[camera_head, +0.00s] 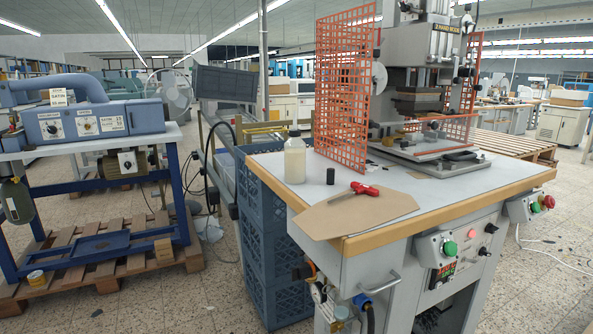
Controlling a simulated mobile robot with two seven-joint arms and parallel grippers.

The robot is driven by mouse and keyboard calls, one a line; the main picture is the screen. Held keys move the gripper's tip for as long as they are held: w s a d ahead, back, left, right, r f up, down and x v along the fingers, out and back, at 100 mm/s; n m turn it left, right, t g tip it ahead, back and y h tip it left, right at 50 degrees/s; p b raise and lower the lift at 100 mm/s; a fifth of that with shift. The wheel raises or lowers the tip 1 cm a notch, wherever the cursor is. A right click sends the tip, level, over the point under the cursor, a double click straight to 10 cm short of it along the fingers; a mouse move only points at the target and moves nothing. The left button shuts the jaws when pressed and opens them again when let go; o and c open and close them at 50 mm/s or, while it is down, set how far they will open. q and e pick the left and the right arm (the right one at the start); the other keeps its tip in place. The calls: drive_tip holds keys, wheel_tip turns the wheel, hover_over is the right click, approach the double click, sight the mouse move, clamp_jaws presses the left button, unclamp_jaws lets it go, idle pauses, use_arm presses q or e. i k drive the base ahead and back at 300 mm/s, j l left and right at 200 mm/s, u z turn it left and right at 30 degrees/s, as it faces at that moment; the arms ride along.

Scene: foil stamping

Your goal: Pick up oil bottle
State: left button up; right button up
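Neither of my grippers shows in the head view.
Near the bottle, the worktop (437,193) holds a small black cylinder (330,176), a red-handled tool (364,188) and a brown sheet (355,213). The orange mesh guard (344,85) rises behind. Blue crates (268,240) stack at the worktop's left side.

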sight(295, 147)
drive_tip(key=i+l, duration=0.35)
drive_tip(key=i+l+u, duration=0.1)
drive_tip(key=i+l, duration=0.3)
drive_tip(key=l, duration=0.2)
drive_tip(key=i+l, duration=0.35)
drive_tip(key=l, duration=0.15)
